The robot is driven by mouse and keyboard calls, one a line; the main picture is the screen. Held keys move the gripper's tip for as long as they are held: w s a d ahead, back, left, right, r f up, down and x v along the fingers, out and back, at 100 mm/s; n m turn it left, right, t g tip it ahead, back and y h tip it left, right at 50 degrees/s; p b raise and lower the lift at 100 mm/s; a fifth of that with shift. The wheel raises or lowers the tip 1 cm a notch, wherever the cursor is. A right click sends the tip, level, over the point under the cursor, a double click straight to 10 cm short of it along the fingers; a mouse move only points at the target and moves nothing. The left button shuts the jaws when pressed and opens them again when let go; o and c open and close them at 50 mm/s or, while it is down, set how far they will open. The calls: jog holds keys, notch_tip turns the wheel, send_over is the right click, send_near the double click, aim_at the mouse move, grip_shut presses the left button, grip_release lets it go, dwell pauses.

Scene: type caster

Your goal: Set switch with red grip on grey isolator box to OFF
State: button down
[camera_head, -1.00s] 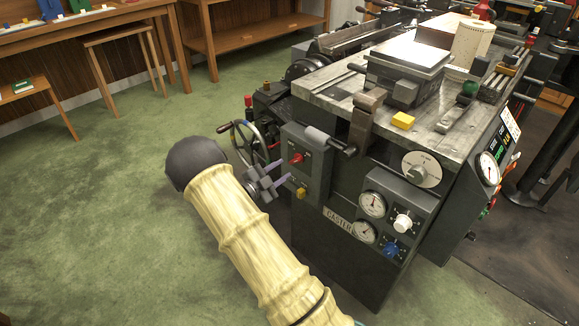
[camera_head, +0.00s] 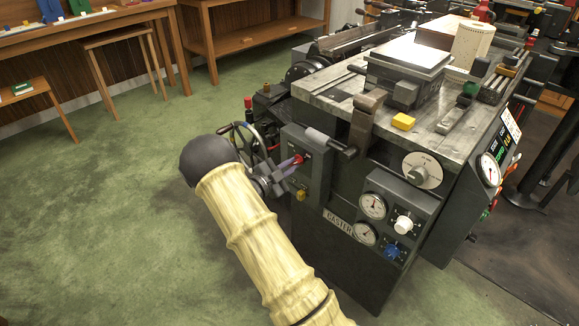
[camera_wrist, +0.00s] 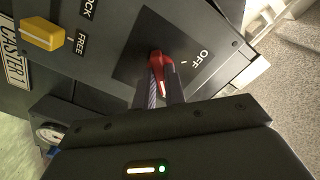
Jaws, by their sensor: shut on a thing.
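The grey isolator box (camera_head: 311,160) is on the left side of the dark type caster. Its red switch grip (camera_wrist: 158,62) shows in the wrist view on a dark plate, with the OFF label (camera_wrist: 201,58) to its right. A short white mark is between the grip and the label. My gripper (camera_wrist: 164,88) is shut on the red grip, with one finger on each side of it. In the head view my gripper (camera_head: 292,166) reaches the box front from the left, and the grip (camera_head: 299,158) shows only slightly past the fingers.
A yellow knob (camera_wrist: 42,34) with LOCK and FREE labels is close by on the same front. A handwheel (camera_head: 245,145) stands behind my wrist. Gauges (camera_head: 373,206) and a blue knob (camera_head: 391,250) are to the right. The green floor at left is clear.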

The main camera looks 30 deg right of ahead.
jog(key=shift+n+p, duration=0.4)
jog(key=shift+p, duration=0.05)
jog(key=n+p, duration=0.3)
jog(key=shift+r+n, duration=0.15)
jog(key=shift+n, duration=0.15)
jog(key=n+p, duration=0.2)
jog(key=n, duration=0.2)
jog(key=shift+p, duration=0.4)
jog(key=n+p, duration=0.2)
jog(key=n, duration=0.3)
jog(key=n+p, duration=0.2)
jog(key=n, duration=0.2)
jog(key=shift+s+n, duration=0.1)
jog(key=shift+n, duration=0.2)
jog(key=c, duration=1.5)
grip_release()
jog(key=shift+o, duration=0.2)
